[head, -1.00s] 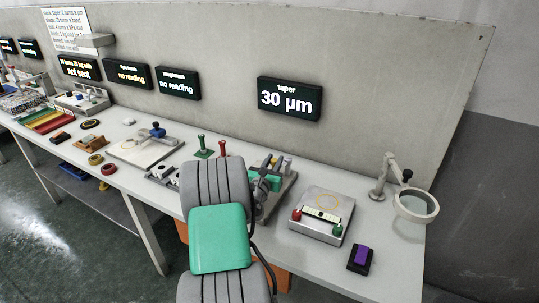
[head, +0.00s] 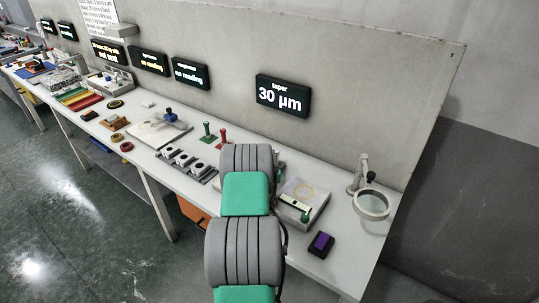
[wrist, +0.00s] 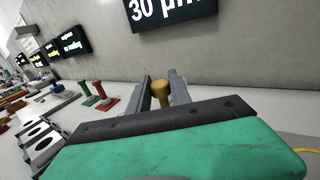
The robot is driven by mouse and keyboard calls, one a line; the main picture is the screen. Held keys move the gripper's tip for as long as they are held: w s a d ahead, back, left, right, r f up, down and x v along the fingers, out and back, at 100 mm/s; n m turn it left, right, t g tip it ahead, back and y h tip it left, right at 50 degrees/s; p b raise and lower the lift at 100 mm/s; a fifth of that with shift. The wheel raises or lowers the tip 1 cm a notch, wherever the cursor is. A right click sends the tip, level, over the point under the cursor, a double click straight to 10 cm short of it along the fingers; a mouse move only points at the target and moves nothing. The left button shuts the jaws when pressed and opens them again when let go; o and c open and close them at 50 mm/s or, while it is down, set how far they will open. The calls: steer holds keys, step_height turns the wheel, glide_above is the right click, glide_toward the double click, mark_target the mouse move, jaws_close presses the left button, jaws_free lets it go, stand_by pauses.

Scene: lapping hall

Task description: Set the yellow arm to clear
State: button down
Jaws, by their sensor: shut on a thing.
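In the wrist view my gripper (wrist: 161,80) has its two grey fingers on either side of a mustard-yellow knob (wrist: 160,92), shut on it. The knob looks like the handle of the yellow arm. The rest of that arm is hidden below, behind the green and black body of my gripper. In the head view my own arm covers the fingers and the knob. The taper display (head: 282,96) on the back panel reads 30 µm.
A green lever (head: 208,133) and a red lever (head: 223,138) stand left of my arm. To its right are a box with a gauge (head: 305,200), a purple-topped block (head: 321,243) and a magnifier (head: 372,204).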

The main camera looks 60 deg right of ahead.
steer(key=shift+d+r, duration=0.1)
steer(key=c, duration=1.4)
jaws_free()
steer(key=shift+d, duration=0.1)
steer(key=shift+o, duration=1.2)
steer(key=shift+w, duration=0.15)
steer(key=b+v, duration=0.2)
steer(key=v, duration=0.6)
steer(key=shift+b, duration=0.35)
steer(key=shift+c, duration=0.4)
